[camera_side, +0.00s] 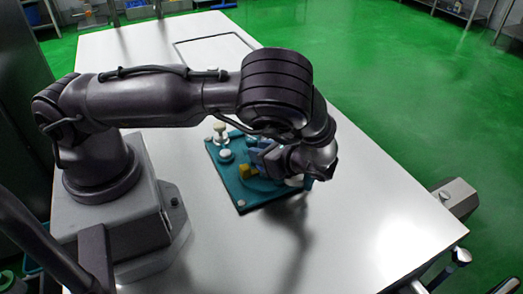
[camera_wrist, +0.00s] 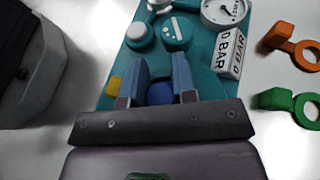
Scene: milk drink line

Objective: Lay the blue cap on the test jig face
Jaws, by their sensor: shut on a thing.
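The blue cap (camera_wrist: 160,94) shows between the fingers of my gripper (camera_wrist: 160,66) in the wrist view, low between them and partly hidden by the gripper body. My gripper is shut on it. The test jig is a teal board (camera_side: 222,163) on the white table in the side view, and its face (camera_wrist: 204,80) fills the middle of the wrist view. My gripper is over the board, and I cannot tell whether the cap touches it. In the side view my wrist hides the cap.
The board carries round teal knobs (camera_wrist: 174,34), a dial gauge (camera_wrist: 226,10), a white lettered plate (camera_wrist: 230,52) and a yellow part (camera_wrist: 114,86). An orange ring piece (camera_wrist: 306,52) and a green one (camera_wrist: 305,105) lie to the right.

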